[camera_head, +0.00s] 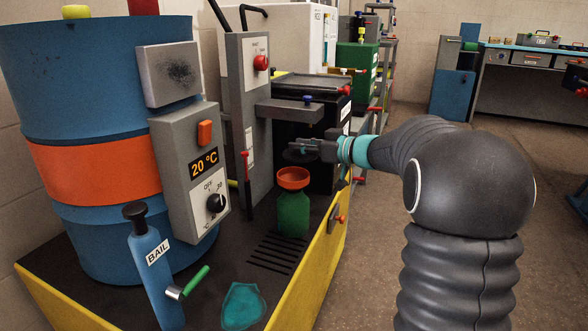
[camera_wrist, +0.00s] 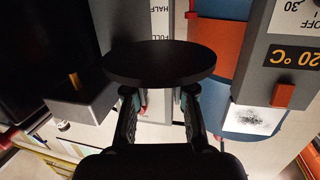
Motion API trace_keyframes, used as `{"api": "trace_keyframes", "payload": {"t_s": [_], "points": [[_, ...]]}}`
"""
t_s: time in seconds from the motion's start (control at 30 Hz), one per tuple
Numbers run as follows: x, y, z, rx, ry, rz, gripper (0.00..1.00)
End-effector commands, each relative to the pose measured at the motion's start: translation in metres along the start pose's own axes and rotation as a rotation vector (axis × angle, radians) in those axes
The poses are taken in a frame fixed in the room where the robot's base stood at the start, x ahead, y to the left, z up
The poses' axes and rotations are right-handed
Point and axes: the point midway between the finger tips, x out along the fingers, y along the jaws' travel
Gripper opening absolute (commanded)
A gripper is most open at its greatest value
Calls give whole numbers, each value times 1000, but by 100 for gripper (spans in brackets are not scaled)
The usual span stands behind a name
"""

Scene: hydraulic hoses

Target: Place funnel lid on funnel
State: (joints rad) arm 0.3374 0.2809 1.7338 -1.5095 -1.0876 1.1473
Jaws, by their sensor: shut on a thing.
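The funnel (camera_head: 293,178) is orange with a wide round rim. It sits upright on top of a green bottle (camera_head: 293,213) in the head view. The funnel lid (camera_wrist: 160,63) is a flat black disc in the wrist view, gripped at its near edge. My gripper (camera_head: 306,148) is shut on the lid. It holds the dark lid (camera_head: 299,157) a little above the funnel, and a gap seems to show between them. The lid's underside and the exact alignment over the funnel cannot be told. The funnel is not visible in the wrist view.
The bottle stands on a black platform with a yellow edge (camera_head: 307,283). A grey post with a jutting arm (camera_head: 289,111) rises just behind. A blue drum (camera_head: 95,150), a control box (camera_head: 193,170) and a blue BAIL cylinder (camera_head: 156,275) stand left. The floor at right is open.

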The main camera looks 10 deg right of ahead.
Motion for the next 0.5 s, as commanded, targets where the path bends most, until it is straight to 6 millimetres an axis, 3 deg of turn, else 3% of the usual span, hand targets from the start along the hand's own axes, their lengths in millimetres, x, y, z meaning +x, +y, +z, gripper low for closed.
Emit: {"api": "trace_keyframes", "payload": {"t_s": [0.1, 0.27, 0.5], "points": [[14, -10, 8, 1, 1, -3, 2], [20, -13, 11, 0, 0, -2, 2], [25, -13, 41, 3, 0, -3, 2]]}}
